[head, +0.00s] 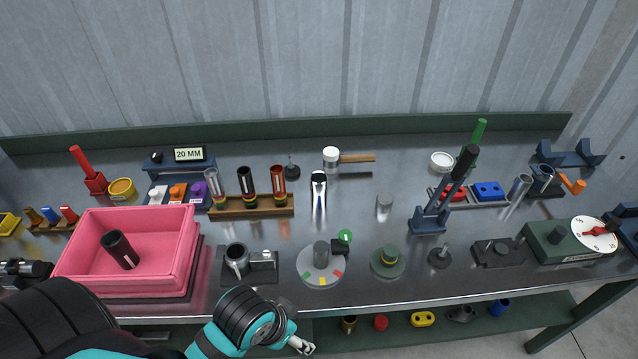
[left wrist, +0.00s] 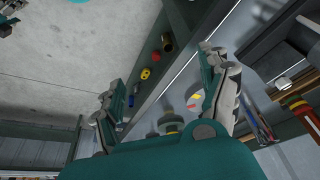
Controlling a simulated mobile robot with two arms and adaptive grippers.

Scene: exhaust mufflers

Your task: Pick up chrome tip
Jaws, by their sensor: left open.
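The chrome tip (head: 319,194) is most likely the shiny upright tube near the middle of the bench, beside the wooden rack of tubes. It stands free, with a dark opening at its top. My left gripper (head: 301,345) is low at the front edge of the bench in the head view, well short of the tube and mostly cut off or hidden by its arm. In the left wrist view my left gripper (left wrist: 158,76) has its fingers wide apart with nothing between them. I cannot pick out the chrome tip for sure there. My right gripper is not in view.
A pink bin (head: 185,245) holding a dark tube stands at the left. A round turntable (head: 312,276) and a green-yellow disc (head: 388,262) lie near the front edge. A mallet (head: 331,158) lies behind the tube; a grey cylinder (head: 384,204) stands right. The lower shelf (head: 520,312) holds small parts.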

